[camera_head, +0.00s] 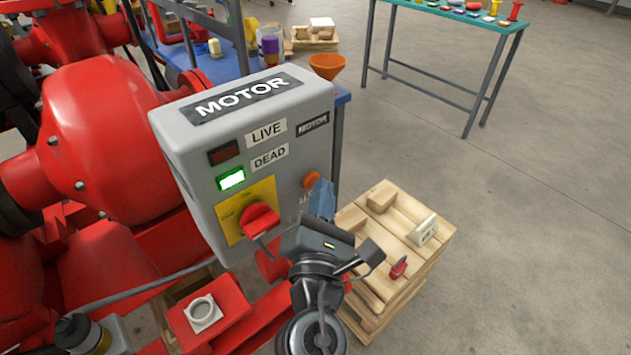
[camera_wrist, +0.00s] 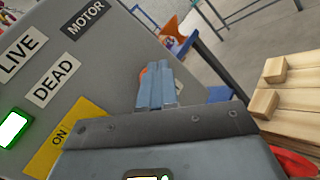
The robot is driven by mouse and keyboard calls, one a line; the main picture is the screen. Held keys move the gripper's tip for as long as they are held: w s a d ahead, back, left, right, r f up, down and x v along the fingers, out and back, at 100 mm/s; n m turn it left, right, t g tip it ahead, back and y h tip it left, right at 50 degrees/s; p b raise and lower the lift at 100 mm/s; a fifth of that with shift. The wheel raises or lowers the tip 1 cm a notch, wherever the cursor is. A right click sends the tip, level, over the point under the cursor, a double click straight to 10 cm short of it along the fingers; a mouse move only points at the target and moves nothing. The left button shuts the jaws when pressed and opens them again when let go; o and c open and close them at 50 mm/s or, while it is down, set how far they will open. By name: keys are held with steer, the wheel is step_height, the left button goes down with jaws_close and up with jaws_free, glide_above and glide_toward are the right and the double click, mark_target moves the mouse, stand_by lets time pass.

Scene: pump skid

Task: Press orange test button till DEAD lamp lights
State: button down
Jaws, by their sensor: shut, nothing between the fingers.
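The grey motor box (camera_head: 170,130) has a dark LIVE lamp (camera_head: 223,154) and a DEAD lamp (camera_head: 231,179) that glows green. The lit lamp also shows in the wrist view (camera_wrist: 13,129). The orange test button (camera_head: 311,179) is on the right of the box front. My gripper (camera_head: 322,196) is shut and empty, its blue fingers at the button. In the wrist view, the fingertips (camera_wrist: 157,80) cover most of the orange button (camera_wrist: 143,71). I cannot tell whether they touch it.
A red rotary switch (camera_head: 259,220) on a yellow plate sits left of my gripper. A wooden crate stack (camera_head: 420,265) with a red padlock (camera_head: 398,268) and a tag (camera_head: 422,231) stands to the right. Red pump parts (camera_head: 110,150) fill the left. Open floor lies farther right.

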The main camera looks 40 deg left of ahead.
steer(key=shift+s+a+r, duration=0.15)
steer(key=shift+a, duration=0.2)
stand_by(0.7)
steer(key=shift+d, duration=0.75)
steer(key=shift+s+d+p, duration=0.15)
steer(key=shift+d+p, duration=0.7)
steer(key=shift+d, duration=1.75)
